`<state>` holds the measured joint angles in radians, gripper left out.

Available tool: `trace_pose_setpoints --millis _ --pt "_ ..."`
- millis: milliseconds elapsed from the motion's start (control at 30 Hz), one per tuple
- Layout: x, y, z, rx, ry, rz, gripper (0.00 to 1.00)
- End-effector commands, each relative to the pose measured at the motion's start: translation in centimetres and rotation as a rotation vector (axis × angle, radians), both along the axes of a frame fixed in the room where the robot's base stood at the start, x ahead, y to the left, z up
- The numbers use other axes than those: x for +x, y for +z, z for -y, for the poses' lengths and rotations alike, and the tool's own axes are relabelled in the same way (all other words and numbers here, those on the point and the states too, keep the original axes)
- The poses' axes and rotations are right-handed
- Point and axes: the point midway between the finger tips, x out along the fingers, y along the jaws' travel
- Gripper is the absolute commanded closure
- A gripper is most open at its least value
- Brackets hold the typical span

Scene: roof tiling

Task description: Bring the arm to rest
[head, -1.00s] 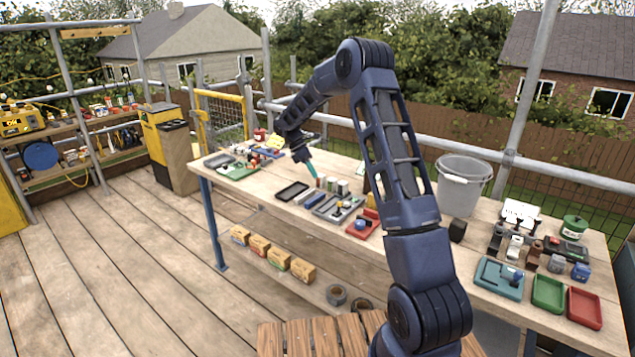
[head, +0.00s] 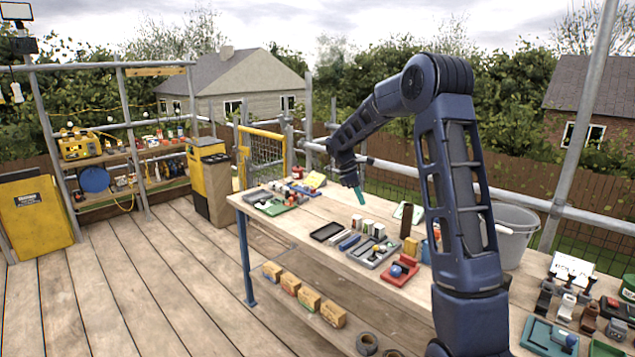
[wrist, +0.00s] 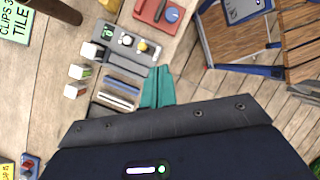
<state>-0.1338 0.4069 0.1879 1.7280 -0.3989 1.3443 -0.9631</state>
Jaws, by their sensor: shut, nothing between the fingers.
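My gripper (head: 358,194) hangs over the middle of the workbench (head: 290,222) in the head view, with its teal fingers pointing down. In the wrist view the teal fingers (wrist: 158,88) are together, with nothing between them. The fingers look to be above the bench top, clear of the items there. My dark blue arm rises at the right of the head view and bends over to the left toward the bench.
Near my gripper are a grey tray (head: 368,256) with small parts, a black tray (head: 327,231), a red tray (head: 400,273) and small blocks. A grey bucket (head: 512,240) stands behind my arm. Boxes (head: 308,298) sit on the lower shelf. Open decking lies left.

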Motion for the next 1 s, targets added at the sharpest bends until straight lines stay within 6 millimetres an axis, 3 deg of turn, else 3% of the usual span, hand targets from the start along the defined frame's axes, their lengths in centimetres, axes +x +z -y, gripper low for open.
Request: trace_pose_setpoints --millis 200,500,1000 --pt "-4.5 4.5 2.3 0.024 -0.151 0.116 1.0" --pt "-10.9 9.0 5.0 0.072 -0.366 0.267 1.0" --pt "-22.6 13.0 8.6 0.187 -0.741 0.494 1.0"
